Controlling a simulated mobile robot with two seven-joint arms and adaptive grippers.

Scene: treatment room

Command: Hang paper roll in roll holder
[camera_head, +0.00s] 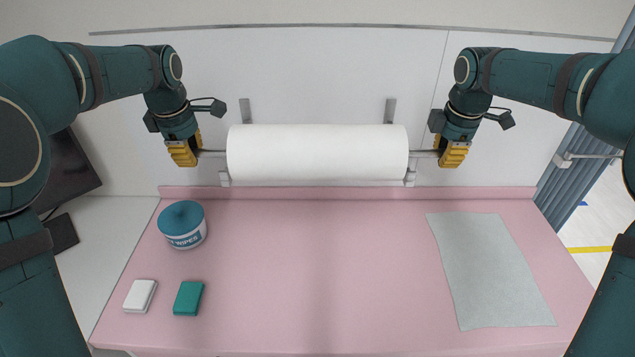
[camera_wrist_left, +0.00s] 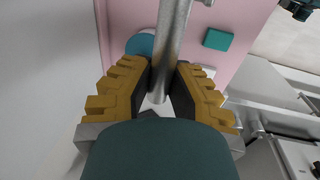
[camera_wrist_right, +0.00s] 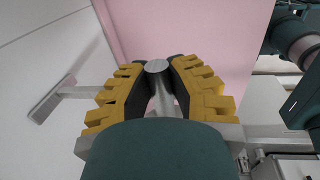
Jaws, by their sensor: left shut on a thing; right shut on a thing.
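The white paper roll (camera_head: 317,153) is level in front of the wall in the head view, with a metal rod sticking out at both ends. My left gripper (camera_head: 183,158) is shut on the rod's left end, which also shows between its fingers in the left wrist view (camera_wrist_left: 168,50). My right gripper (camera_head: 453,158) is shut on the rod's right end, seen in the right wrist view (camera_wrist_right: 156,68). The roll holder's metal brackets (camera_head: 390,110) show above and below the roll near its ends. The roll hides most of the holder, so I cannot tell whether the rod touches it.
Below is a pink treatment table (camera_head: 320,270). On it are a wipes tub (camera_head: 183,226), a white block (camera_head: 140,296), a teal block (camera_head: 188,298) and a grey cloth (camera_head: 490,268). The table's middle is clear. A grey-blue curtain (camera_head: 577,165) hangs at the right.

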